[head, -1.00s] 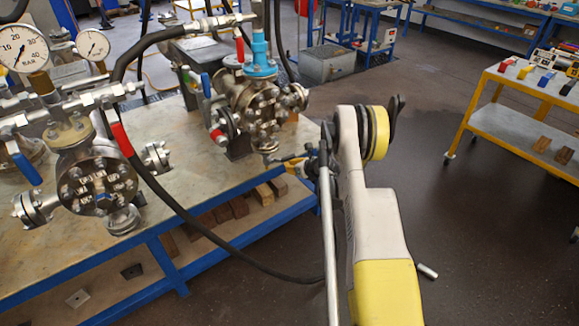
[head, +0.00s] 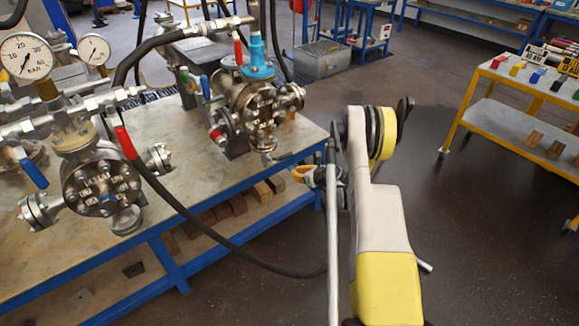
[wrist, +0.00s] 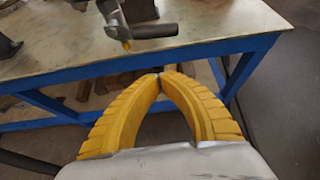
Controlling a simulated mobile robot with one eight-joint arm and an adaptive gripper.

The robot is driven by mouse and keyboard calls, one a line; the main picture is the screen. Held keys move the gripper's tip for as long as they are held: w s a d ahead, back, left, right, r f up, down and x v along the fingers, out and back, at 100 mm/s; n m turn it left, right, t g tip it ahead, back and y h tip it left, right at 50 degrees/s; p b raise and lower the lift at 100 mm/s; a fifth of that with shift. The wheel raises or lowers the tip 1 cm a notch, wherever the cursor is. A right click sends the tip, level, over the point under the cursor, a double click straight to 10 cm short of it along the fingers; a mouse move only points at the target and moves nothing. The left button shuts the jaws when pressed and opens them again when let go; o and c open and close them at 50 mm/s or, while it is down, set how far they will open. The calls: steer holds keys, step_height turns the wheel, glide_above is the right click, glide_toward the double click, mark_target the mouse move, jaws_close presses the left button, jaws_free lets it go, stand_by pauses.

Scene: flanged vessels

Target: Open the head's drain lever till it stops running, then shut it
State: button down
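The flanged vessel head (head: 262,108) with a blue fitting on top stands near the bench's right end. Under it is a small drain valve (head: 268,156), whose dark lever (head: 284,156) points right; in the wrist view the dark-gripped lever (wrist: 155,31) lies roughly level near the bench edge. A small amber spot (wrist: 127,45) shows at the outlet; I cannot tell whether it is liquid or a part. My gripper (wrist: 160,73) has its yellow fingertips together with nothing between them. It is off the bench edge, apart from the lever; it also shows in the head view (head: 298,174).
The blue-framed bench (head: 225,184) has wood blocks (head: 240,203) on its lower shelf. A second vessel (head: 98,188) with gauges stands left. A black hose (head: 200,230) hangs across the bench front. A yellow cart (head: 500,110) stands right; the floor between is clear.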

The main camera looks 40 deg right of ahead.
mark_target(281, 157)
steer(key=b+x, duration=0.2)
steer(key=x, duration=0.8)
steer(key=shift+m+t+y, duration=0.3)
steer(key=shift+y, duration=0.1)
steer(key=r, duration=0.2)
steer(key=s+r+b, duration=0.1)
steer(key=r, duration=0.2)
steer(key=shift+s+a, duration=0.15)
steer(key=shift+a, duration=0.05)
steer(key=shift+d+r+h, duration=0.25)
steer(key=shift+r+h, duration=0.15)
steer(key=shift+r, duration=0.25)
